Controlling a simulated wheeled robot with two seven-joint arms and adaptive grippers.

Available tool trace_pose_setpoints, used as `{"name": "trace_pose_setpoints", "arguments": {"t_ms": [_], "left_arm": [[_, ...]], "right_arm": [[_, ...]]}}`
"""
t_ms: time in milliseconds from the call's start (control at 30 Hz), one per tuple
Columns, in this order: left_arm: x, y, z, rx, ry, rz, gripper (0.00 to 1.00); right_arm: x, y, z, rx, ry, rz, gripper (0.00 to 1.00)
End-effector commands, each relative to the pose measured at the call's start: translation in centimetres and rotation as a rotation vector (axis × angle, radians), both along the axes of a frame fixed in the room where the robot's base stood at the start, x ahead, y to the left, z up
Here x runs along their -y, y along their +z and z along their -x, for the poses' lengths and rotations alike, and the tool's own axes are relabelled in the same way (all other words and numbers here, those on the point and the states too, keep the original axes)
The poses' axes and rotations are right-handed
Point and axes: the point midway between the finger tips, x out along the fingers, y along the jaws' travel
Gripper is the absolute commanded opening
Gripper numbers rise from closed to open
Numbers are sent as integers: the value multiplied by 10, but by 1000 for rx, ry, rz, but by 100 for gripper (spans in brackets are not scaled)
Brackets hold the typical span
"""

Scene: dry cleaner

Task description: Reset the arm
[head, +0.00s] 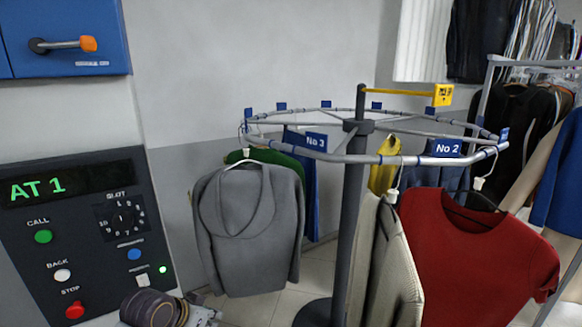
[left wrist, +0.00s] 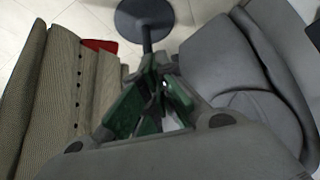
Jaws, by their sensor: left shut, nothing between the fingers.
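My left gripper (left wrist: 157,72) is shut and empty in the left wrist view, its fingers together between a beige buttoned cardigan (left wrist: 62,100) on the left and a grey hooded garment (left wrist: 235,60) on the right. In the head view part of my left arm (head: 152,308) shows at the bottom edge, in front of the control panel (head: 85,235); its fingers are not clearly seen there. My right gripper is in neither view.
A round garment rail (head: 420,160) on a dark post (head: 350,220) carries a grey hoodie (head: 247,225), a beige cardigan (head: 385,270) and a red shirt (head: 470,255). A blue cabinet (head: 65,25) with an orange-tipped handle is at upper left. More clothes hang at right.

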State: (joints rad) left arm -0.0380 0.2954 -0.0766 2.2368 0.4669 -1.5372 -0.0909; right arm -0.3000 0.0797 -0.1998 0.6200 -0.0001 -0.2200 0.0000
Motion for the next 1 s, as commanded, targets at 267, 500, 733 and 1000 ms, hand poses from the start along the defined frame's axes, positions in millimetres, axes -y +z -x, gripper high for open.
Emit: {"name": "trace_pose_setpoints", "arguments": {"t_ms": [267,500,733,1000], "left_arm": [[1,-41,50,-78,61,-39,0],[-1,-66,93,-141,120,-74,0],[-6,-84,134,-199,176,-111,0],[-11,-93,162,-238,218,-140,0]], "right_arm": [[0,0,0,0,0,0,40],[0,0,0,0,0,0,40],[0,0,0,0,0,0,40],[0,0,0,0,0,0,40]]}}
